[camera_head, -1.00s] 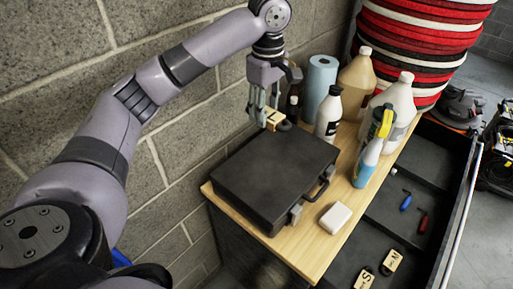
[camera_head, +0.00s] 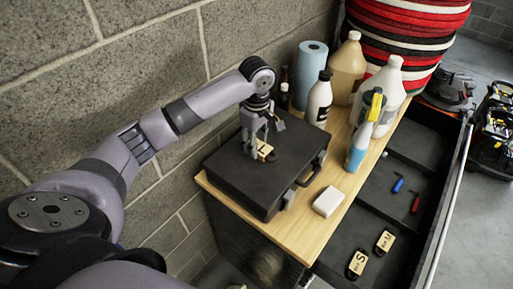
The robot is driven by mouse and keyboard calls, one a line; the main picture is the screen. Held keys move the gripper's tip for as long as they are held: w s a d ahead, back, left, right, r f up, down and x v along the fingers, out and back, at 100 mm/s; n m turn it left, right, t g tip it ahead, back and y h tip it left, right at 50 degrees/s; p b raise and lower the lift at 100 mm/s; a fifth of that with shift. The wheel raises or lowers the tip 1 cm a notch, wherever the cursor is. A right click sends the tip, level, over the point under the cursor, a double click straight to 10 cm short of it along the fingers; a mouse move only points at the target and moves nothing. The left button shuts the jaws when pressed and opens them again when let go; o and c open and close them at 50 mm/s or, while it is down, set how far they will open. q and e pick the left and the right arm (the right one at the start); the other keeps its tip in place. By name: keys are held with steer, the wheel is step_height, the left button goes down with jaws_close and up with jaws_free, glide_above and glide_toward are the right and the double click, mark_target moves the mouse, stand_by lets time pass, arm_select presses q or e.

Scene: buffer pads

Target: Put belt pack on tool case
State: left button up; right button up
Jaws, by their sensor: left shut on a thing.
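The black tool case (camera_head: 243,181) lies flat and closed on the wooden top of a cabinet, with its handle toward the right. My left gripper (camera_head: 257,153) is over the case's far left part, pointing down. It is shut on a belt pack (camera_head: 266,150), a small tan and black block marked L. The belt pack is at or just above the case lid; I cannot tell whether it touches. The gripper's fingers hide part of it. Two similar packs, marked S (camera_head: 357,264) and M (camera_head: 385,241), lie in the open drawer. My right gripper is not in view.
On the wooden top (camera_head: 290,237) stand a blue paper roll (camera_head: 309,72), a white bottle (camera_head: 319,98), large jugs (camera_head: 348,69) and a spray bottle (camera_head: 359,146) behind and right of the case. A white block (camera_head: 328,201) lies right of it. A block wall (camera_head: 130,85) is at left.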

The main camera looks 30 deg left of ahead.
arm_select(q)
step_height(320, 180, down, 3)
steer(key=shift+r+p, duration=0.2)
steer(key=shift+p, duration=0.1)
steer(key=shift+f, duration=0.4)
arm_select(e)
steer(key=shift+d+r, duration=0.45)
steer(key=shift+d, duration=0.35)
arm_select(q)
steer(key=shift+f, duration=0.1)
steer(key=o, duration=1.1)
steer(key=shift+o, duration=0.3)
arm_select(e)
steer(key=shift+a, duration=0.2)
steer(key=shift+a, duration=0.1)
arm_select(q)
steer(key=shift+r, duration=0.4)
step_height(320, 180, up, 11)
steer(key=shift+w+f+b, duration=0.1)
steer(key=shift+f+b, duration=0.05)
steer(key=shift+b, duration=0.9)
steer(key=shift+r, duration=0.4)
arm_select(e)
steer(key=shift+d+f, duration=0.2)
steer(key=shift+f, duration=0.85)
